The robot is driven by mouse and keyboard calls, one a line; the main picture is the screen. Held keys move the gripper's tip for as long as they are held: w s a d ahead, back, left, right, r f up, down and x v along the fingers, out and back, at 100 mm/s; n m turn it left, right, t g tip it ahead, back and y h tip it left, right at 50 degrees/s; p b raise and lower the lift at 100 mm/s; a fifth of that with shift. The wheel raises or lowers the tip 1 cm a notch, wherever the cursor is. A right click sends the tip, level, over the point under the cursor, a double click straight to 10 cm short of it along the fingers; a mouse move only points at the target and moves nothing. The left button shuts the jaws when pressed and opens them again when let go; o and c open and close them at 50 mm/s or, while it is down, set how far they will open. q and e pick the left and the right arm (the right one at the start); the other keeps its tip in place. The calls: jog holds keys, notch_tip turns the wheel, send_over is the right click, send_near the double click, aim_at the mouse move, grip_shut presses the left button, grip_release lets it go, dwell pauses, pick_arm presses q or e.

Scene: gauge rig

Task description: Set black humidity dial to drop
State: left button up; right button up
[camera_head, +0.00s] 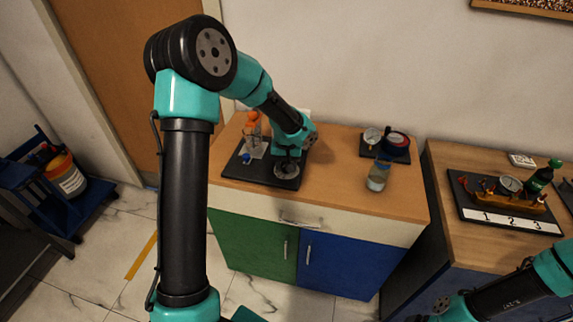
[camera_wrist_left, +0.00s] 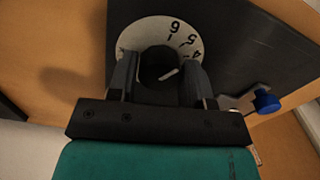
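In the left wrist view a black knob (camera_wrist_left: 157,66) with a white pointer line sits inside a white ring (camera_wrist_left: 150,25) printed with numbers, with 4, 5 and 6 readable. My left gripper (camera_wrist_left: 159,72) has one finger on each side of this knob; whether they press on it I cannot tell. In the head view my left gripper (camera_head: 288,155) is over the dark board (camera_head: 255,178) on the cabinet. A dark dial with a red edge (camera_head: 397,140) stands on another black board at the back right. No drop mark is readable. My right gripper is out of view.
An orange-topped item (camera_head: 252,132) and a blue knob (camera_wrist_left: 265,101) are near the left gripper. A glass jar (camera_head: 378,176) stands on the cabinet top (camera_head: 335,190). A white gauge (camera_head: 373,135) is beside the dark dial. The right table holds a numbered rack (camera_head: 508,219) and a green bottle (camera_head: 541,177).

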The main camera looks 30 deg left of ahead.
pick_arm(q)
jog(key=o, duration=0.4)
jog(key=shift+c, duration=0.2)
jog(key=shift+r, duration=0.1)
notch_tip(320, 180, up, 17)
dwell(0.4)
jog(key=shift+r, duration=0.1)
